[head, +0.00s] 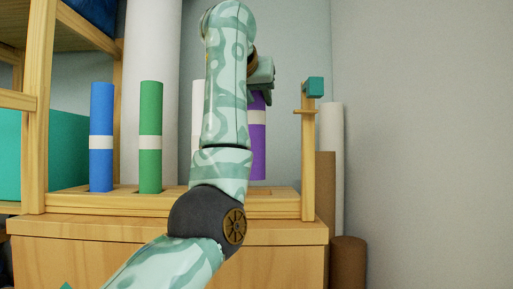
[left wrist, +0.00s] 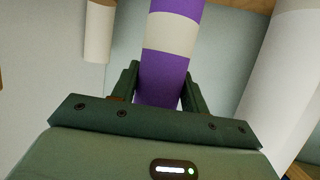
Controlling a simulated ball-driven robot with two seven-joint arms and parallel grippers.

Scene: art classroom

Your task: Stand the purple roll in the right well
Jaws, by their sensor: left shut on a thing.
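The purple roll (head: 258,150), with a white band, is upright near the right end of the wooden rack (head: 275,207). My left gripper (head: 262,84) is shut on its upper part. In the left wrist view the purple roll (left wrist: 165,75) runs between the fingers of my left gripper (left wrist: 162,88). Its lower end shows close to the rack's top; I cannot tell whether it is just above or behind the rack's front rail. My right gripper is not in view.
A blue roll (head: 101,135) and a green roll (head: 150,135) stand in the rack to the left. A white roll (head: 197,110) is mostly hidden behind my arm. A wooden post (head: 308,150) closes the rack's right end. Brown and white rolls (head: 331,125) stand beyond it.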

